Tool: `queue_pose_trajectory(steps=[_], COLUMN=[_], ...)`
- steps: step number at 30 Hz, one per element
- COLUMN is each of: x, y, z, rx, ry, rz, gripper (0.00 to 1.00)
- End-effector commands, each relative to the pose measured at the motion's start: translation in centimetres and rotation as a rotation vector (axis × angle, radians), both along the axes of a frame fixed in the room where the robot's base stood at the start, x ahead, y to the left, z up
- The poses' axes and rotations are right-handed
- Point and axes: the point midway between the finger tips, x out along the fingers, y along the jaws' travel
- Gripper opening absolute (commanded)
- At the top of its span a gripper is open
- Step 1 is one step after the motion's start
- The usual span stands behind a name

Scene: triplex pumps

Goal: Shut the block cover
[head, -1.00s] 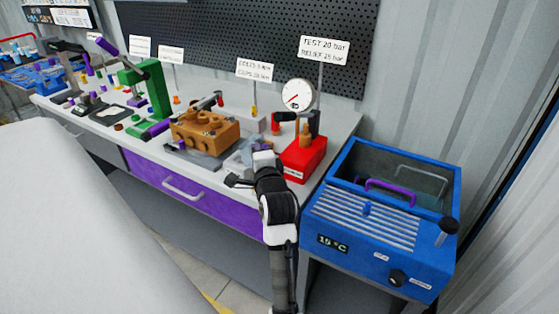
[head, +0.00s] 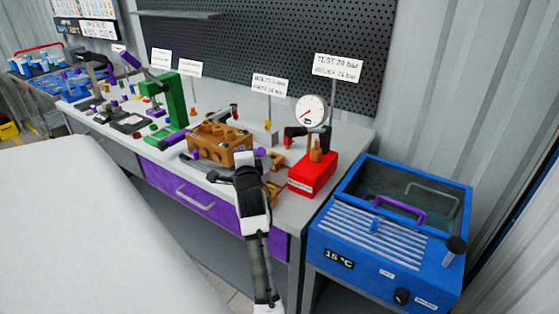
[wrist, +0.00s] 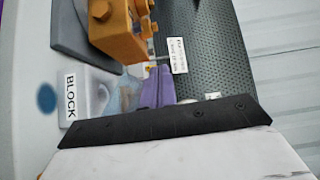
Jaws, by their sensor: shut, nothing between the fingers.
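My gripper (head: 214,177) is shut and empty, low over the front of the bench, in front of the orange-brown pump block (head: 222,156). In the wrist view the black gripper base (wrist: 165,120) fills the lower part; its fingertips cannot be made out there. A pale box labelled BLOCK (wrist: 72,95) lies just beyond it, with a translucent bluish panel (wrist: 122,92) beside the label. This panel may be the cover; how far it stands open I cannot tell. A purple piece (wrist: 155,88) is next to it. In the head view my arm hides most of this area.
A red test unit (head: 312,174) with a gauge (head: 311,111) stands to the right of my arm. A blue bath (head: 390,225) is beyond the bench's right end. A green press (head: 177,100) stands to the left. Upright signs line the back.

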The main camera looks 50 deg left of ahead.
Motion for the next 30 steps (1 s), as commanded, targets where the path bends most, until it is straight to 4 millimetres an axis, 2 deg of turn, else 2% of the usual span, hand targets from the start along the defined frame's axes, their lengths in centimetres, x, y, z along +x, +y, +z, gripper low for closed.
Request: queue_pose_trajectory(steps=[30], x=[-0.7], y=[3.1], z=[-2.0], rx=[-0.373], ry=[-0.091], rz=[0.000], gripper=[0.00])
